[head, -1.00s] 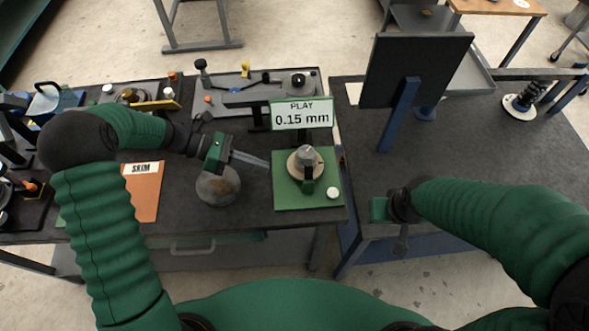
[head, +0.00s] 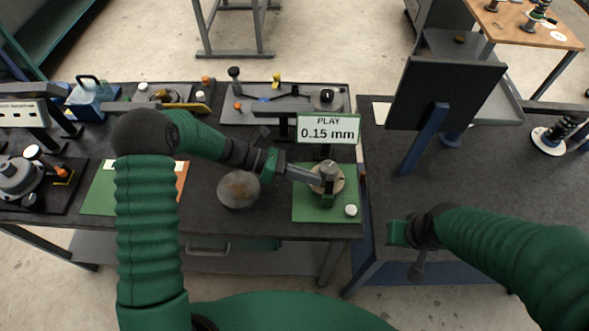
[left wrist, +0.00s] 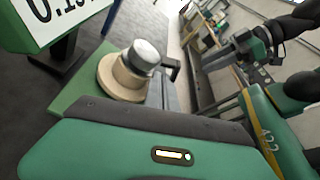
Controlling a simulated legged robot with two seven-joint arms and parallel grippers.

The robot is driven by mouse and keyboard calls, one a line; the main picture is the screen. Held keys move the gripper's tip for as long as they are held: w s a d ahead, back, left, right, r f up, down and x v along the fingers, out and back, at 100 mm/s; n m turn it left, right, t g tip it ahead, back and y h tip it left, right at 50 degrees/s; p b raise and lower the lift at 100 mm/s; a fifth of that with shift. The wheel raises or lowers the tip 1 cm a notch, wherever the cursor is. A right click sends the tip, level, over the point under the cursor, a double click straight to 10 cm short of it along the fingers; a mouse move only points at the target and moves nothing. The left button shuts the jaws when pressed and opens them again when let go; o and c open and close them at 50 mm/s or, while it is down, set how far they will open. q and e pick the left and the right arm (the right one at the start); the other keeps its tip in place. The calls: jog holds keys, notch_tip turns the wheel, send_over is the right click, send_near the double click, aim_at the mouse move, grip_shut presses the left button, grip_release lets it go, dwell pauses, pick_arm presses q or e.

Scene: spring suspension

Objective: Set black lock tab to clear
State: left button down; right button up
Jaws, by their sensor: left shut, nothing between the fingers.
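A green plate (head: 312,208) carries a round dial with a beige base and silver knob (head: 329,170). In the left wrist view the silver knob (left wrist: 143,55) sits on the beige base, with a black tab (left wrist: 171,66) at its right side. In the head view the black tab (head: 328,186) is a small dark piece at the dial's front, partly hidden. My left gripper (head: 318,180) is shut and empty, its tips at the dial's left side; I cannot tell whether they touch. My right gripper (head: 398,233) is away over the right table's front edge; its finger opening is unclear.
A sign reading "PLAY 0.15 mm" (head: 328,129) stands behind the dial. A white button (head: 351,210) is on the plate's front right. A round grey-brown disc (head: 238,189) lies left of the plate. A dark panel (head: 440,95) stands on the right table.

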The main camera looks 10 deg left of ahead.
pick_arm(q)
jog(key=shift+x, duration=0.8)
pick_arm(e)
jog(key=shift+d, duration=0.1)
pick_arm(q)
jog(key=shift+r, duration=0.1)
pick_arm(e)
jog(key=shift+r, duration=0.1)
